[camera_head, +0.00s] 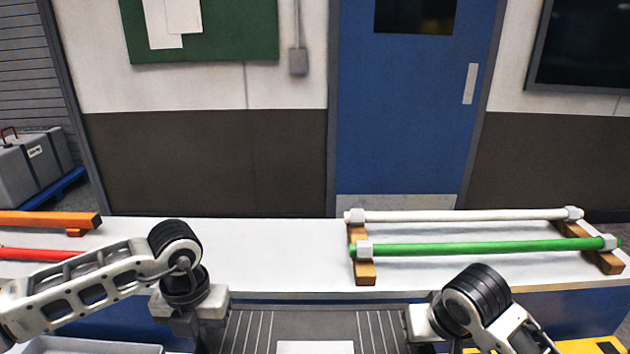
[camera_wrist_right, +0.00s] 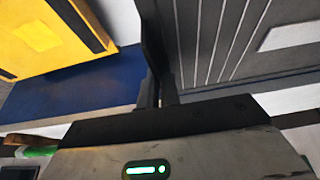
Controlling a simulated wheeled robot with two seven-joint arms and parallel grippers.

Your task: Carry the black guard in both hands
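The black guard (camera_head: 365,325) is a wide dark grey panel with pale grooves and a white patch. It spans the space between my two grippers at the bottom of the head view, in front of the table. Its lower part is cut off. My left gripper (camera_head: 205,340) is at its left edge and appears shut on it, though the fingertips barely show. My right gripper is at its right edge. In the right wrist view, the fingers of my right gripper (camera_wrist_right: 158,90) are close together on the rim of the guard (camera_wrist_right: 215,75).
A white-topped table (camera_head: 270,255) runs behind the guard. A white bar (camera_head: 470,215) and a green bar (camera_head: 480,248) rest on wooden supports at right. An orange piece (camera_head: 45,219) and a red bar (camera_head: 35,254) lie at left. A yellow object (camera_head: 590,346) is at lower right.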

